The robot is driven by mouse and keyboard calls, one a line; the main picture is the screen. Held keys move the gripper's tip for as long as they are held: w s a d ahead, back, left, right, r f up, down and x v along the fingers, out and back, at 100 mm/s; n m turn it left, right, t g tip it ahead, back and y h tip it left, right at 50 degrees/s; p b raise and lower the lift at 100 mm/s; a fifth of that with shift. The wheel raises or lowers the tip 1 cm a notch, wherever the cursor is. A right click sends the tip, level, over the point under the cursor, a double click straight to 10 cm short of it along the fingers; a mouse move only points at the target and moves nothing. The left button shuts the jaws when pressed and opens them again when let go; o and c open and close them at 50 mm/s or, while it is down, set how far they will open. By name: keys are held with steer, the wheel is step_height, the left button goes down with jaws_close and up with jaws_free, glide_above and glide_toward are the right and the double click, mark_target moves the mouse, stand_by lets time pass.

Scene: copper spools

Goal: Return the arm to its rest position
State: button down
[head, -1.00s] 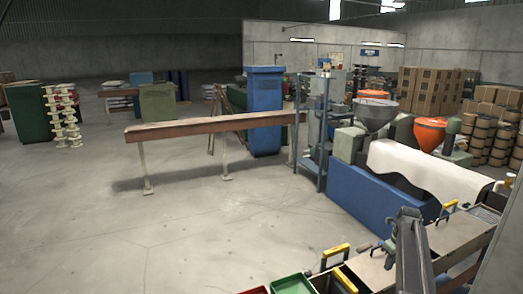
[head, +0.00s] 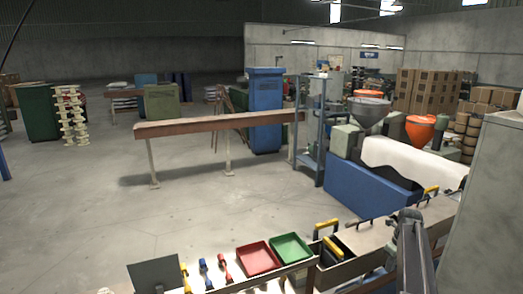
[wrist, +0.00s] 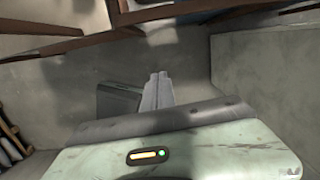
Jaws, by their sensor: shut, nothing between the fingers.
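My gripper (wrist: 157,91) shows in the wrist view as two pale grey fingers pressed together, with nothing between them. It is above a bare grey floor, beside a dark grey box-like shape. In the head view my grey arm (head: 412,250) stands at the lower right, in front of the workbench. The gripper's fingers cannot be made out in the head view.
A workbench (head: 358,238) runs along the lower right, with a red tray (head: 258,258), a green tray (head: 291,248) and small tools. A grey panel (head: 483,205) rises close on the right. Open floor (head: 190,215) lies to the left.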

steer(key=s+a+f+n+b, duration=0.6)
steer(key=a+n, duration=0.4)
steer(key=a, duration=0.1)
steer(key=s+a+f+n+g+b, duration=0.1)
steer(key=s+a+f+n+b, duration=0.5)
steer(key=a+n, duration=0.4)
steer(key=s+a+f+n+b, duration=0.6)
steer(key=a+n, duration=0.4)
steer(key=a, duration=0.2)
steer(key=shift+s+f+n, duration=0.4)
steer(key=shift+s+f, duration=0.4)
steer(key=shift+f, duration=0.1)
